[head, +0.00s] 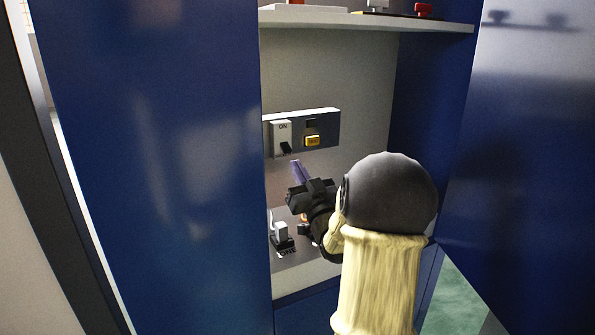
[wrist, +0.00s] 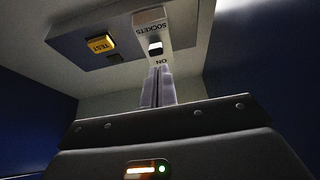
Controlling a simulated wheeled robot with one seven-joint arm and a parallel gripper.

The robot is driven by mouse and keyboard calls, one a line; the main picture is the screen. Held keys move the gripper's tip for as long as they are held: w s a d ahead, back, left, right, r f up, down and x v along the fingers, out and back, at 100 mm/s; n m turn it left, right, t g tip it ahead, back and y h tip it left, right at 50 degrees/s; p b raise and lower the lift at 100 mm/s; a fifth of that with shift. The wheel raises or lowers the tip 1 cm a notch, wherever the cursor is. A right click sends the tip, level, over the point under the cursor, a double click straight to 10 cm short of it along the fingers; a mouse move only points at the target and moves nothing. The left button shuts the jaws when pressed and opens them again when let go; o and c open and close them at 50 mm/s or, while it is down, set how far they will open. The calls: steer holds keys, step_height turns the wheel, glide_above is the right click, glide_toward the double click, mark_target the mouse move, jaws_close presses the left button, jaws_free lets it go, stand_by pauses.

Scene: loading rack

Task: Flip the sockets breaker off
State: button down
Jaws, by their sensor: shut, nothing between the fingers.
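The sockets breaker (head: 283,137) is a pale unit with a dark lever, mounted on the back wall of a blue cabinet. In the wrist view the breaker (wrist: 151,27) shows upside down, with the words SOCKETS and ON and a small dark lever with a pale face (wrist: 155,48). My gripper (head: 296,166) is just below the breaker in the head view, its pale fingers together. In the wrist view the fingers of my gripper (wrist: 158,72) are shut and empty, with their tips close to the ON end. I cannot tell whether they touch it.
A yellow TEST button (head: 312,141) is on the same dark panel, right of the breaker. A shelf (head: 370,20) with small items is above. Blue doors (head: 160,150) (head: 520,150) flank the opening. A grey lever switch (head: 281,232) stands below, left of my gripper.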

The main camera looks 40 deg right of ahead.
steer(key=shift+s+f+b, duration=1.2)
steer(key=shift+f, duration=0.05)
